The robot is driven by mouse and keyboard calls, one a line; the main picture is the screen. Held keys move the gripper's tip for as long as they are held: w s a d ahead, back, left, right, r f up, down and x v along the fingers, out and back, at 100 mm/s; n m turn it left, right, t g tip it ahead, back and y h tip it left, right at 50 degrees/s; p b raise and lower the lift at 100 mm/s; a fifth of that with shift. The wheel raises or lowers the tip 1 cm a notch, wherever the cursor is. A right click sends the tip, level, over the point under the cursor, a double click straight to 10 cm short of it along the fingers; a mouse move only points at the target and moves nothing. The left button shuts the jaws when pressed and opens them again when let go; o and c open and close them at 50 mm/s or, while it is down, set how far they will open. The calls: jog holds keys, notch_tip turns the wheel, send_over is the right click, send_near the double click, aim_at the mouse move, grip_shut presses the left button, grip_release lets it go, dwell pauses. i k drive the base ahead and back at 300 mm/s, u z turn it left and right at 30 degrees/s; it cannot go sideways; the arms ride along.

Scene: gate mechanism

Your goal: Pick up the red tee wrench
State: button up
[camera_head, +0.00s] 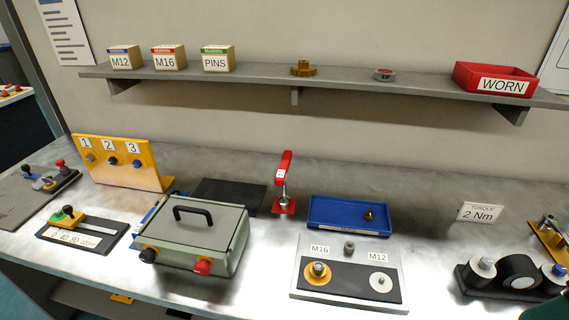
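The red tee wrench (285,168) stands upright near the middle of the bench. Its red handle with a small white label is on top, and a metal shaft runs down to a red square base (284,206) on the bench. It stands between a black mat and a blue tray. Nothing is touching its handle. My gripper is not in view.
The blue tray (320,223) holds a brass piece. A grey-lidded box (205,226) is at front left, and an M16/M12 plate (351,301) at front right. The black mat (228,195) lies left of the wrench. A shelf (330,76) runs above.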

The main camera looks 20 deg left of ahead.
aim_at(280, 180)
jog(key=u, duration=0.45)
jog(key=i, duration=0.7)
jog(key=u, duration=0.9)
jog(key=i, duration=0.25)
jog(key=u, duration=0.25)
